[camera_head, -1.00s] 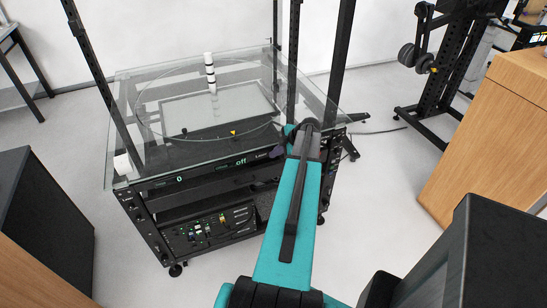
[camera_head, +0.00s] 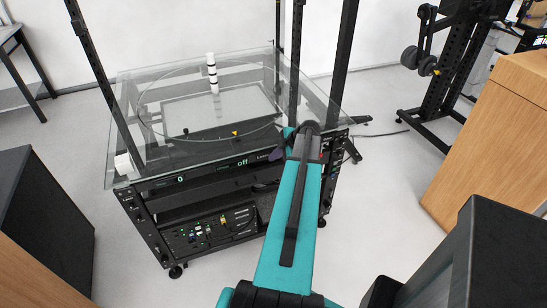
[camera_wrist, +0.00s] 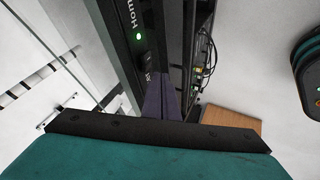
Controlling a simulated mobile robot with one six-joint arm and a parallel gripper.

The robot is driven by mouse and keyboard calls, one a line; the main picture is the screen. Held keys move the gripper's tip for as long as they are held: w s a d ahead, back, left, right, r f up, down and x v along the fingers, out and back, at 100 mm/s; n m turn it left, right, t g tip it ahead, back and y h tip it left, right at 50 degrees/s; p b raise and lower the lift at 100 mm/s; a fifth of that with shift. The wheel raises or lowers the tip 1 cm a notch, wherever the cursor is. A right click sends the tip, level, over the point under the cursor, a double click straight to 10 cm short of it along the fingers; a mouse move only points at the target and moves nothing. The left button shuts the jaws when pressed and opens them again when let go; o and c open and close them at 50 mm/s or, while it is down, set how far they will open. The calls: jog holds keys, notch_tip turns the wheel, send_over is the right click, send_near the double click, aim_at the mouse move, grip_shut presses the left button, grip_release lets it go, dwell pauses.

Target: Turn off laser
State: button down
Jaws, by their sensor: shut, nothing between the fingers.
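The turntable rig's front panel (camera_head: 210,173) runs below the glass top. It has a display reading "0" (camera_head: 180,180), a display reading "off" (camera_head: 242,162) and a partly hidden label beginning with "L" to its right. My gripper (camera_wrist: 158,78) is shut and empty, with dark purple fingers. In the head view, its fingers show just right of that label, partly behind my arm. In the wrist view, the fingertips are close to a dark control (camera_wrist: 150,62) on the panel; I cannot tell if they touch. A green light (camera_wrist: 138,36) glows beside lettering starting "Hom".
Cabled electronics (camera_head: 210,230) sit on a lower shelf. A wooden cabinet (camera_head: 490,150) stands at right, with open floor between.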

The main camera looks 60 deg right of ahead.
jog(key=s+a+r+b, duration=0.4)
jog(key=s+r, duration=0.3)
jog(key=r, duration=0.1)
jog(key=shift+s+a, duration=0.25)
jog(key=shift+s, duration=0.1)
dwell(0.4)
jog(key=shift+w, duration=0.1)
dwell(0.4)
